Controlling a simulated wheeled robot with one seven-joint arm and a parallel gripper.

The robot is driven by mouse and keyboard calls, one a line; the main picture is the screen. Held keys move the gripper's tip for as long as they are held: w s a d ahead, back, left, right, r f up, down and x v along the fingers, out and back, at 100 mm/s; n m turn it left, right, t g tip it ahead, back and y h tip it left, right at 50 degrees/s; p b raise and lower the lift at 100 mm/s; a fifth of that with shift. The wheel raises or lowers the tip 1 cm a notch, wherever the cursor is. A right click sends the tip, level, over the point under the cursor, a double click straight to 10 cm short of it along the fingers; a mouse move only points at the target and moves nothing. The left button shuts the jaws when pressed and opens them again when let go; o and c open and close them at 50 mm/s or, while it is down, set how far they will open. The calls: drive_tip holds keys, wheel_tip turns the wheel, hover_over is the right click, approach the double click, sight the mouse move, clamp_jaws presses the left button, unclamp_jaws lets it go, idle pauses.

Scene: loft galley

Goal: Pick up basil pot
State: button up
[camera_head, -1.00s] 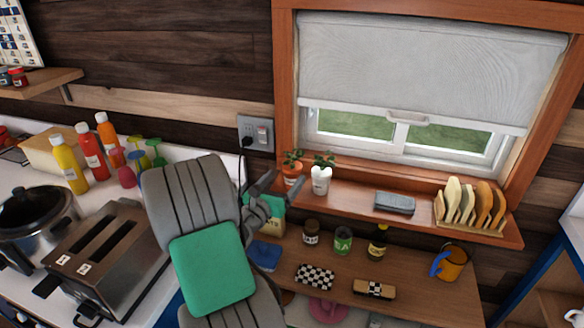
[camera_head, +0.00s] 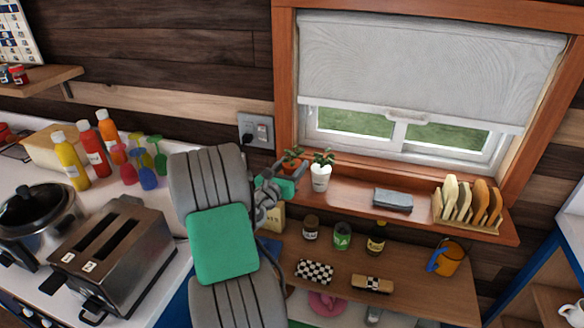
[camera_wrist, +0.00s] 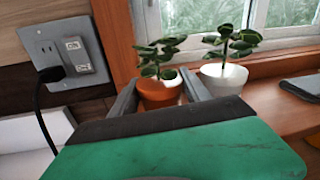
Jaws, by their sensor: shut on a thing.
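Two small potted plants stand side by side at the left end of the window ledge. One is in a terracotta-orange pot (camera_wrist: 160,92), the other in a white pot (camera_head: 320,180); the white one also shows in the wrist view (camera_wrist: 222,80). No label tells which is basil. My gripper (camera_wrist: 158,78) has a finger on each side of the orange pot and is shut on it. The right finger lies between the two pots, close to the white one. In the head view the orange pot is partly hidden behind my gripper.
A wall socket with a black plug (camera_wrist: 62,60) is left of the pots. Jars, including a green one (camera_head: 342,237), stand on the shelf below.

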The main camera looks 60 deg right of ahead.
drive_tip(key=c, duration=0.9)
drive_tip(key=shift+c, duration=0.6)
drive_tip(key=shift+r, duration=0.1)
